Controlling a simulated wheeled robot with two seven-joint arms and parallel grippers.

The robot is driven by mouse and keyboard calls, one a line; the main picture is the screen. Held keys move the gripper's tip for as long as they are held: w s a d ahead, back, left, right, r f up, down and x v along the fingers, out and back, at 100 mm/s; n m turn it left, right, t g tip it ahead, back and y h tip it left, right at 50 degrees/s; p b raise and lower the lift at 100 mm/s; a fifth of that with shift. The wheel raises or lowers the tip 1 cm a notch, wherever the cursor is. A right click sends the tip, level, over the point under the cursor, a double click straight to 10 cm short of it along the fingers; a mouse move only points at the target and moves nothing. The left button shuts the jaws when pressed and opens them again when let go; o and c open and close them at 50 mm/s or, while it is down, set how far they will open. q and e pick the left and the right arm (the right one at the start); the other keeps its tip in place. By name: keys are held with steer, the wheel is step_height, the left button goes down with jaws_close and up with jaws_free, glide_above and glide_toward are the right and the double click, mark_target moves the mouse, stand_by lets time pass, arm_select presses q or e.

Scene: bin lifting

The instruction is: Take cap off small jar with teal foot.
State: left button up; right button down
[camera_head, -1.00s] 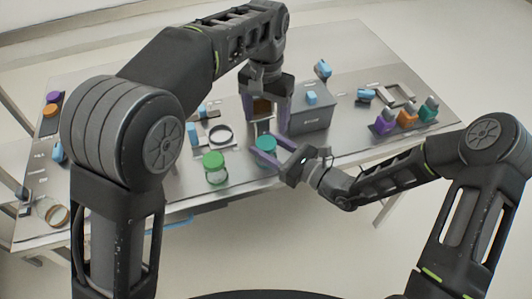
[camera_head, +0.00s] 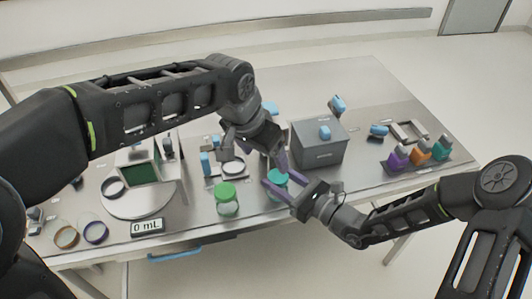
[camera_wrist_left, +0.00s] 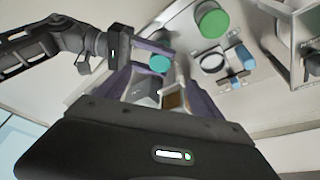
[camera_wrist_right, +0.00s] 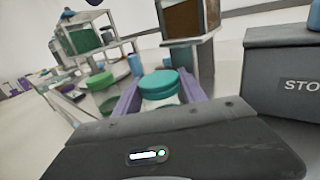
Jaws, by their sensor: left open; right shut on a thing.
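The small jar has a teal cap (camera_head: 278,177) and stands near the table's front, in the middle. The cap also shows in the left wrist view (camera_wrist_left: 160,63) and the right wrist view (camera_wrist_right: 160,82). My right gripper (camera_head: 279,185) is shut on the jar, its purple fingers on either side just below the cap's top. The jar's foot is hidden. My left gripper (camera_head: 273,160) is open, just above and behind the cap. In the left wrist view the cap lies beyond its spread fingertips, with no clear contact.
A green-capped jar (camera_head: 227,196) stands close by on the left. A grey box (camera_head: 319,155) stands behind to the right. Purple, orange and teal holders (camera_head: 420,152) are at far right. A scale reading 0 mL (camera_head: 147,227) is at left on the table (camera_head: 215,236).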

mark_target(278, 175)
arm_select(q)
steer(key=shift+w+d+f+t, duration=0.25)
steer(key=shift+w+f+t, duration=0.1)
steer(key=shift+w, duration=0.1)
steer(key=x, duration=1.2)
steer(key=shift+c, duration=0.2)
steer(key=c, duration=1.6)
steer(key=shift+o, duration=0.2)
steer(key=shift+r, duration=0.15)
